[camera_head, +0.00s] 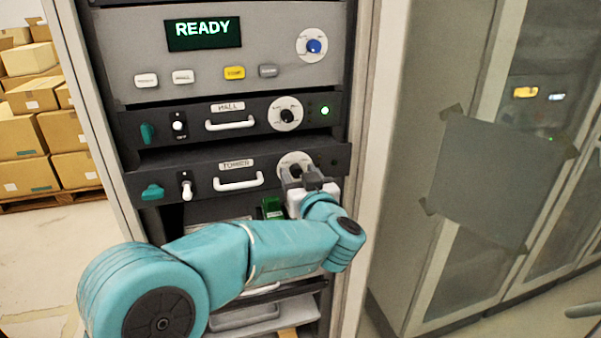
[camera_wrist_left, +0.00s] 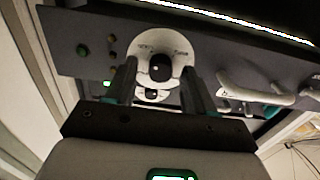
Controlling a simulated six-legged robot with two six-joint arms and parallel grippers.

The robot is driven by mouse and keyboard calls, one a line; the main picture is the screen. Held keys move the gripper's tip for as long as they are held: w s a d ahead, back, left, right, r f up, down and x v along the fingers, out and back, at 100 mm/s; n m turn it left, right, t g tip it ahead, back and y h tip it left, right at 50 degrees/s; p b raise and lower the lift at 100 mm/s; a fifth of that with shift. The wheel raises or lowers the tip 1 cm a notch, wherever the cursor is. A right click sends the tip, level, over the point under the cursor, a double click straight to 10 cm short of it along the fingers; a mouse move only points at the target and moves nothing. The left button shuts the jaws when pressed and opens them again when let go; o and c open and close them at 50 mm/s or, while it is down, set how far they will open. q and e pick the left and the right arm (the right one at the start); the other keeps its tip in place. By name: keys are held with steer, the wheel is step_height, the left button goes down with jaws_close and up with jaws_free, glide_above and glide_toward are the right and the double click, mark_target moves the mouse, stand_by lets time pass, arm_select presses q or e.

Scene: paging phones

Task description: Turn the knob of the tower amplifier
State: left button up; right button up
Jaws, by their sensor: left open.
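The tower amplifier (camera_head: 205,172) is a dark rack unit with a TOWER label, a white handle and a white round dial (camera_head: 293,160) at its right. Its black knob (camera_wrist_left: 160,68) shows in the wrist view at the dial's middle; in the head view my gripper mostly hides it. My left gripper (camera_head: 305,178) is at the dial. In the wrist view my left gripper (camera_wrist_left: 158,72) is open, with one finger on each side of the knob and visible gaps between. Whether either finger touches the knob I cannot tell. My right gripper is not in view.
The hall amplifier (camera_head: 200,130) sits directly above, with its own dial (camera_head: 286,114) and a lit green lamp (camera_head: 325,111). Above it is a grey panel with a READY display (camera_head: 203,33) and blue knob (camera_head: 314,46). Cabinets (camera_head: 440,280) stand right; cartons (camera_head: 35,95) are stacked left.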

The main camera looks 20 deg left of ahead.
arm_select(q)
steer(key=shift+s, duration=0.1)
jaws_close()
